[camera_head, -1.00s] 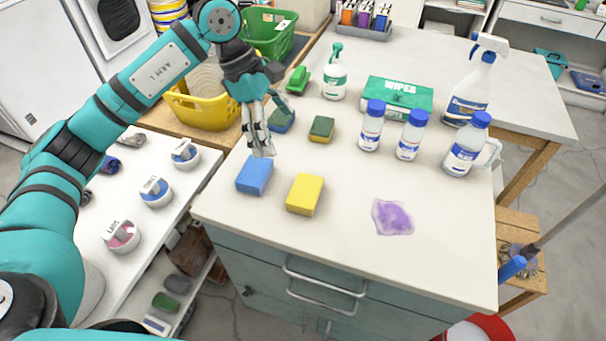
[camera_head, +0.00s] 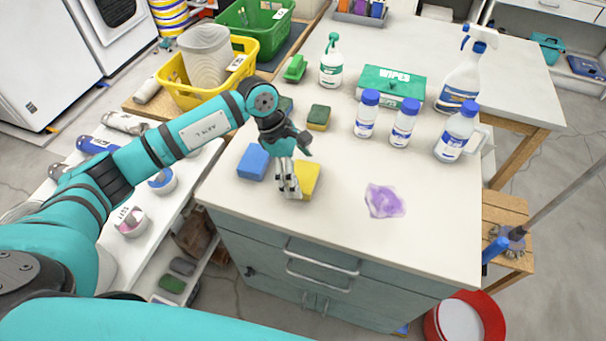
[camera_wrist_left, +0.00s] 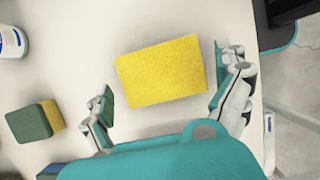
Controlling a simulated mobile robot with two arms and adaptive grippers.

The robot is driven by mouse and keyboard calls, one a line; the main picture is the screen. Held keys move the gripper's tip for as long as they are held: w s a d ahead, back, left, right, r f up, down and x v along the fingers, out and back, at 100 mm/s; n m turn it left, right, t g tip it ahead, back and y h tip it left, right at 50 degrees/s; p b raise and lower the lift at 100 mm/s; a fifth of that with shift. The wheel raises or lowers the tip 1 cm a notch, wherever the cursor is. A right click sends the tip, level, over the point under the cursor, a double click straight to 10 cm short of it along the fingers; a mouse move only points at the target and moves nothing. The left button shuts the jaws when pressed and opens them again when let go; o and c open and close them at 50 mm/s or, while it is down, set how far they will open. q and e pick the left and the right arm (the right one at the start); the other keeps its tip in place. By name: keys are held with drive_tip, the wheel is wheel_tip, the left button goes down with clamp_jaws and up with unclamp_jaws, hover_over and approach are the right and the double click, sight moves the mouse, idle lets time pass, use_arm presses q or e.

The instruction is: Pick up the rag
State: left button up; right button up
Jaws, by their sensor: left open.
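The rag (camera_head: 384,201) is a crumpled purple cloth lying flat on the white cabinet top, right of my left gripper in the head view. My left gripper (camera_head: 289,194) is open and points down over the cabinet top, in front of part of a yellow sponge (camera_head: 308,177). In the left wrist view the yellow sponge (camera_wrist_left: 162,72) lies between the two spread fingers (camera_wrist_left: 165,98), and the fingers hold nothing. The rag does not show in the wrist view. My right gripper is not in view.
A blue sponge (camera_head: 253,162) lies left of the gripper and a green-yellow sponge (camera_head: 318,117) behind it. White bottles (camera_head: 403,125), a spray bottle (camera_head: 462,80) and a green wipes box (camera_head: 391,84) stand behind the rag. The surface around the rag is clear.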

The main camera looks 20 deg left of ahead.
use_arm(q)
drive_tip(key=shift+x, duration=0.85)
drive_tip(key=shift+d, duration=0.1)
drive_tip(key=shift+c, duration=1.2)
drive_tip(key=c, duration=0.5)
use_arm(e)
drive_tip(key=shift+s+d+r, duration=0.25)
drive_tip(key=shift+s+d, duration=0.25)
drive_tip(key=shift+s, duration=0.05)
use_arm(q)
drive_tip(key=shift+r+p, duration=0.3)
drive_tip(key=shift+r, duration=0.15)
drive_tip(key=r, duration=0.1)
drive_tip(key=r+p, duration=0.1)
drive_tip(key=r, duration=0.1)
drive_tip(key=shift+s, duration=0.2)
drive_tip(key=s, duration=0.5)
drive_tip(key=s+p, duration=0.1)
drive_tip(key=s, duration=0.4)
drive_tip(key=s+r+p, duration=0.1)
drive_tip(key=s, duration=0.4)
drive_tip(key=shift+s+d, duration=0.3)
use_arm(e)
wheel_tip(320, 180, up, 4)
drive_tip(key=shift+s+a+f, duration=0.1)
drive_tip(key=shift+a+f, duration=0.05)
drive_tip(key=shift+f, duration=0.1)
